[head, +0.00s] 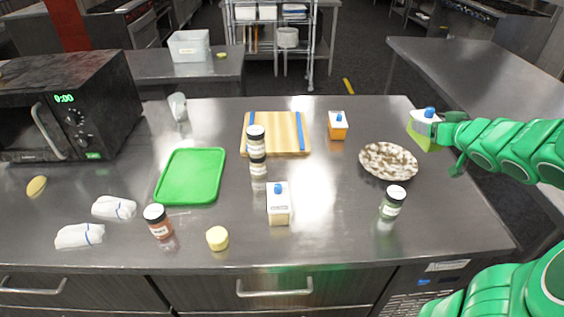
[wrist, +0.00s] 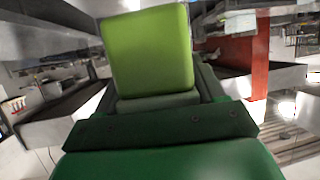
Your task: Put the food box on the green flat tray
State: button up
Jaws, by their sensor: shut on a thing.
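The food box appears to be a carton (head: 424,139) with a yellow-green body, white top and blue cap. My gripper (head: 446,138) is shut on it at the right of the head view, holding it tilted in the air near the counter's right edge. In the wrist view the carton's plain green face (wrist: 150,50) fills the space ahead of my gripper. The green flat tray (head: 190,176) lies empty on the counter, left of the middle, well away from the held carton.
A patterned bowl (head: 388,161), a spice jar (head: 393,201), a white carton (head: 278,204), stacked jars (head: 257,150) and an orange carton (head: 338,127) stand between my gripper and the tray. A cutting board (head: 290,118) lies behind. A red-brown jar (head: 157,221) stands before the tray; a microwave (head: 60,105) is left.

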jog(key=w+a+n+g+y, duration=0.1)
jog(key=w+a+n+y, duration=0.15)
jog(key=a, duration=1.25)
jog(key=w+a+n+g+y, duration=0.1)
jog(key=a+n+g+y, duration=0.2)
jog(key=a, duration=1.2)
jog(key=s+a+n+g+y, duration=0.25)
jog(key=s+a, duration=0.35)
jog(key=a, duration=0.7)
jog(key=s+a+n+g+y, duration=0.2)
jog(key=s+a+n, duration=0.25)
jog(key=a, duration=0.95)
send_over(200, 187)
jog(key=shift+m, duration=0.45)
jog(key=shift+w+a+f, duration=0.1)
jog(key=shift+f, duration=7.6)
jog(key=shift+f+t, duration=0.25)
jog(key=shift+f, duration=1.1)
jog(key=shift+f, duration=0.15)
